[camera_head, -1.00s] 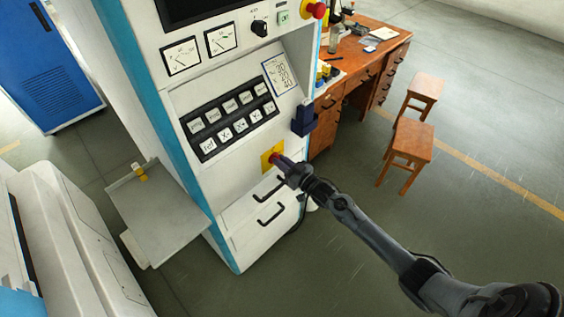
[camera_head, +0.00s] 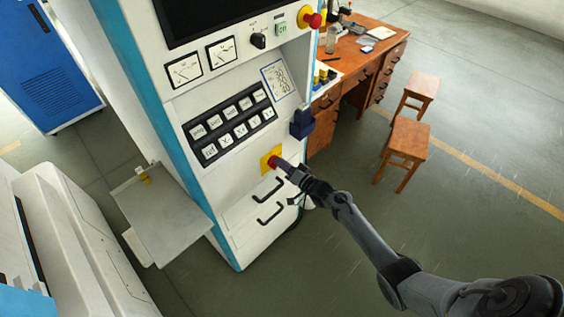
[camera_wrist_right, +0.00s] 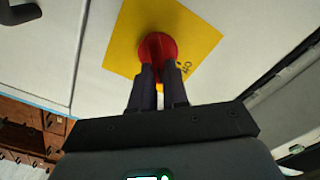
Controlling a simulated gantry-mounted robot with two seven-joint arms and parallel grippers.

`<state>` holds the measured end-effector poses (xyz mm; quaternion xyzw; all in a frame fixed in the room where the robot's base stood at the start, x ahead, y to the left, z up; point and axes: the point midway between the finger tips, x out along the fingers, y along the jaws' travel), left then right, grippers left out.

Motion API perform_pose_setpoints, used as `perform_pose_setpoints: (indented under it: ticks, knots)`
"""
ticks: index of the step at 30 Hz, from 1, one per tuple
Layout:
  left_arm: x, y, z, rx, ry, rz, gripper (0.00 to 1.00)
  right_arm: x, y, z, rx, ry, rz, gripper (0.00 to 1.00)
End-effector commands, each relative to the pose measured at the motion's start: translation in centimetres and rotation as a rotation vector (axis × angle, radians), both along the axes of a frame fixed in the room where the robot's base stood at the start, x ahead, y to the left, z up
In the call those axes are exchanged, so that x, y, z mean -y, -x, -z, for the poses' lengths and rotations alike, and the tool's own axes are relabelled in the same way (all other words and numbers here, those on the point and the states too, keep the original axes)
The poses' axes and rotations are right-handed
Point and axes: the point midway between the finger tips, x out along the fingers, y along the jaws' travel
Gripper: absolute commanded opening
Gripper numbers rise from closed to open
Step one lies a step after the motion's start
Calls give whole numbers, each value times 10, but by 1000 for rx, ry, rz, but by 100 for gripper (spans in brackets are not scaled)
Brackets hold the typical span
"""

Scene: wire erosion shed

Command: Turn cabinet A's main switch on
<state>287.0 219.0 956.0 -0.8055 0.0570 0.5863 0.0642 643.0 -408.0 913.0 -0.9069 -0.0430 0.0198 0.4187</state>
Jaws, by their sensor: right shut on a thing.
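The white and blue cabinet (camera_head: 250,205) stands in the middle of the head view. Its main switch, a red knob (camera_head: 272,161) on a yellow plate (camera_head: 265,168), sits low on the front, above two black handles. In the right wrist view the red knob (camera_wrist_right: 157,47) lies between my right fingertips, on the yellow plate (camera_wrist_right: 196,30) with partly hidden lettering. My right gripper (camera_head: 281,165) reaches it from the lower right and is shut on the knob; the fingers (camera_wrist_right: 157,75) hide its near part. My left gripper is not in view.
A red emergency button (camera_head: 312,19) and a small black rotary knob (camera_head: 259,40) sit higher on the cabinet. A dark blue box (camera_head: 302,124) sticks out above my right gripper. A grey shelf (camera_head: 160,215) juts out at left. Wooden stools (camera_head: 405,145) stand right; floor there is open.

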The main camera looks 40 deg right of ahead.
Motion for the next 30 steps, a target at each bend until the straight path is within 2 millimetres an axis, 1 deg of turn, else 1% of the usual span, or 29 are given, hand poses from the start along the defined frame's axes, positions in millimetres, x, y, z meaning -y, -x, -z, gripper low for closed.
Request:
perform_pose_setpoints:
  ticks: [1,9,18,24,30]
  knots:
    - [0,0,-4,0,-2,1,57,0,-1,-2,-5,-48,0,0]
    - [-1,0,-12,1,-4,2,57,2,-1,1,-27,-302,1,0]
    - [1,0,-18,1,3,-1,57,3,-1,5,-50,-541,0,0]
    - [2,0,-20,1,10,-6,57,3,-1,7,-61,-645,-1,0]
    - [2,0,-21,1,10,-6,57,3,-1,8,-65,-701,-1,0]
